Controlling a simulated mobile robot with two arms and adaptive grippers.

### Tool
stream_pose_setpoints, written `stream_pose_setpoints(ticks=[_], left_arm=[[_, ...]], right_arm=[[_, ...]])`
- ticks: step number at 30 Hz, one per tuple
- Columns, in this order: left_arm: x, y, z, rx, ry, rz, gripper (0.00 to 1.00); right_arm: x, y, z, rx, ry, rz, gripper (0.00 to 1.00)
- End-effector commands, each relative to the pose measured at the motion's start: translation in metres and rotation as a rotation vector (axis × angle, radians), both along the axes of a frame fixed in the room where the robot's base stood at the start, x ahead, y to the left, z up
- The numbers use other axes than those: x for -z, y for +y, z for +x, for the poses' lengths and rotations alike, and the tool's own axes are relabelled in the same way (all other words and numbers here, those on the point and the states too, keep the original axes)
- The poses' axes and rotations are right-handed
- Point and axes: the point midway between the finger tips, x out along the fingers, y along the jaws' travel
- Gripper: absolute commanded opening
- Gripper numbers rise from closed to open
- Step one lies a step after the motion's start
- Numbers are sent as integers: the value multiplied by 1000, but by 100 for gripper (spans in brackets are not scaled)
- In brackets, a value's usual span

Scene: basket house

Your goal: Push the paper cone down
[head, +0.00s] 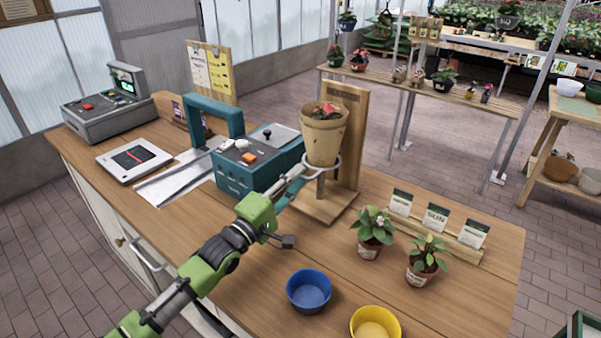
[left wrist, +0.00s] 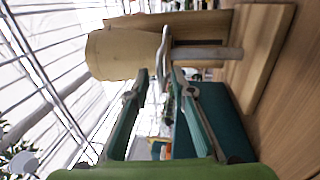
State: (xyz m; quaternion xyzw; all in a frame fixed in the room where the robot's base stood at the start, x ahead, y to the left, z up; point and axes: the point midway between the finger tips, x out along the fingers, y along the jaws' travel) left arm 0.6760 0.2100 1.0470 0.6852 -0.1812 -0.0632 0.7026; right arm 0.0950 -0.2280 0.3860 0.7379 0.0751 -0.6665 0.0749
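The tan paper cone (head: 323,140) sits upright in a metal ring (head: 334,166) on a wooden stand (head: 352,130). Dark soil and something red show at its open top. My left gripper (head: 303,171) reaches in from the left, close to the ring and the cone's lower part. In the left wrist view the cone (left wrist: 112,54) appears sideways, with the ring (left wrist: 164,58) just beyond my fingertips. My left gripper (left wrist: 161,74) is open there, with a gap between its tips and nothing held. Whether a fingertip touches the ring or cone is unclear. My right gripper is not in view.
A teal machine (head: 255,165) stands left of the stand, close to my left arm. Two potted plants (head: 372,230) (head: 424,258), seed cards (head: 436,217), a blue bowl (head: 309,291) and a yellow bowl (head: 375,323) stand to the right and front. The counter's left front is clear.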

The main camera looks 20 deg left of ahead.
Motion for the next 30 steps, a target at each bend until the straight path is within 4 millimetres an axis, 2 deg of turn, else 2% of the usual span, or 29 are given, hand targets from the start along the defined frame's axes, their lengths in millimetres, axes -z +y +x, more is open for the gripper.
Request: stream_pose_setpoints(ticks=[6, 15, 16, 18, 26, 30], left_arm=[[-3, -6, 16, 0, 0, 0, 23], [-3, -7, 18, 0, 1, 0, 23], [-3, -7, 18, 0, 1, 0, 17], [-3, -7, 18, 0, 1, 0, 0], [0, -7, 18, 0, 1, 0, 0], [18, -7, 18, 0, 3, 0, 0]], right_arm=[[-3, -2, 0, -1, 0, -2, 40], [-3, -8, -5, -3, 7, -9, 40], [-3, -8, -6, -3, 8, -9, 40], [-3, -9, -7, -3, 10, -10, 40], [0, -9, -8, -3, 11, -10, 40], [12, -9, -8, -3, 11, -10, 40]])
